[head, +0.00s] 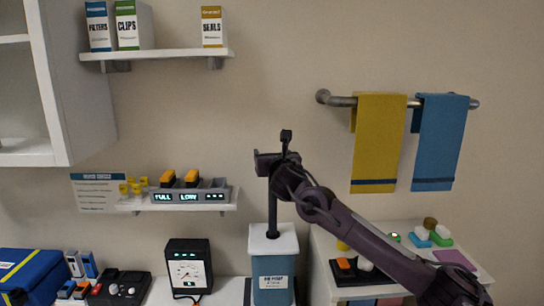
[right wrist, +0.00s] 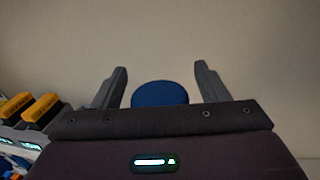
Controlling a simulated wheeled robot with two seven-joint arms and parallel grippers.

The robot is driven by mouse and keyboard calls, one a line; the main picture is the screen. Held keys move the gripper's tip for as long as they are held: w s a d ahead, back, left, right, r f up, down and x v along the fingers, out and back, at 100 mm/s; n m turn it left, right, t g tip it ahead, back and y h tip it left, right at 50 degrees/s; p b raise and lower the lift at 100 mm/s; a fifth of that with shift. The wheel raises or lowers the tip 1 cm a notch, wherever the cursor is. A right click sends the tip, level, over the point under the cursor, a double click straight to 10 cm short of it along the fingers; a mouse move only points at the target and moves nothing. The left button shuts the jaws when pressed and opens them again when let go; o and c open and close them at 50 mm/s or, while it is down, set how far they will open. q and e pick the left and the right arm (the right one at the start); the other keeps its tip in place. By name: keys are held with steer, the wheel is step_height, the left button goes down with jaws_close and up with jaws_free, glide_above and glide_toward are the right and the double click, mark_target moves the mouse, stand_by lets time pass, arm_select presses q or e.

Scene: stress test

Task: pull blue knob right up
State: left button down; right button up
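In the right wrist view a round dark blue knob (right wrist: 160,95) shows between the two fingers of my right gripper (right wrist: 160,68). The fingers are apart, with a gap on each side of the knob, and its lower edge is hidden by the gripper body. In the head view my right gripper (head: 268,160) is at the top of a thin dark rod (head: 272,212). The rod stands upright from the white lid of a blue box (head: 272,268) with a label. The knob is hidden there behind the gripper. My left gripper is not in view.
A wall shelf (head: 225,205) with orange-topped units is left of the gripper. A black gauge (head: 188,268) stands left of the box. Yellow (head: 378,140) and blue (head: 440,140) towels hang from a rail at right. Wall space above the gripper is clear.

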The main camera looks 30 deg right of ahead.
steer(key=shift+f, duration=0.15)
steer(key=shift+s+a+f, duration=0.15)
steer(key=shift+s, duration=0.05)
steer(key=b+v, duration=0.3)
steer(key=v, duration=0.4)
steer(key=shift+s+r, duration=0.2)
